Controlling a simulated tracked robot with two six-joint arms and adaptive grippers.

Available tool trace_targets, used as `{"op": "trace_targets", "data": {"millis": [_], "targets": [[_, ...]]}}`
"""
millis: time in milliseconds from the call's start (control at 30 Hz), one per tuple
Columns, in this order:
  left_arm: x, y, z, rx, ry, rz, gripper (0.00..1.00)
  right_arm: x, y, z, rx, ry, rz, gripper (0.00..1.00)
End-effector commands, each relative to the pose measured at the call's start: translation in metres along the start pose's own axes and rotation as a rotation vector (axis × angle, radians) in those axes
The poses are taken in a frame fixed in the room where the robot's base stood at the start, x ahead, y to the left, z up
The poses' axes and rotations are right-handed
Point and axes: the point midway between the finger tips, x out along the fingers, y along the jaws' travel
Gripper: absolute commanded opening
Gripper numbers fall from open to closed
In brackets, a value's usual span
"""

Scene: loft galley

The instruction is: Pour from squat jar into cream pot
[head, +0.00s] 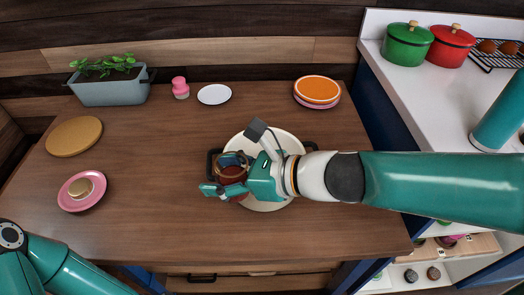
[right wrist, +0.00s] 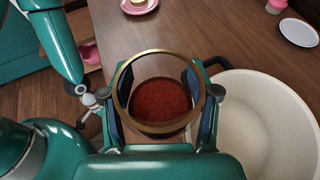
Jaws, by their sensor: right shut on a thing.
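The squat jar (head: 234,170) is clear glass with a gold rim and dark red contents. My right gripper (head: 222,175) is shut on it and holds it about upright at the left side of the cream pot (head: 290,146). In the right wrist view the jar (right wrist: 158,104) sits between both fingers, its red contents well below the rim. The cream pot (right wrist: 262,125) is to its right there, and its visible inside looks pale and bare. My right gripper and forearm hide part of the pot in the head view.

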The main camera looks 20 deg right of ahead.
Motion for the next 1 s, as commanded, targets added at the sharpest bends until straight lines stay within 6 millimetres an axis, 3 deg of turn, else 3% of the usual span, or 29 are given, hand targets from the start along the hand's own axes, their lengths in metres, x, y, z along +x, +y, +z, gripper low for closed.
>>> {"op": "trace_targets", "data": {"millis": [267,1000], "targets": [[-0.009,0.004,0.0,0.0,0.0,0.0,0.82,-0.009,-0.007,0.002,0.042,-0.003,-0.008,0.08],[-0.062,0.022,0.0,0.0,0.001,0.0,0.82,-0.012,-0.025,0.009,0.366,-0.03,0.13,0.08]]}}
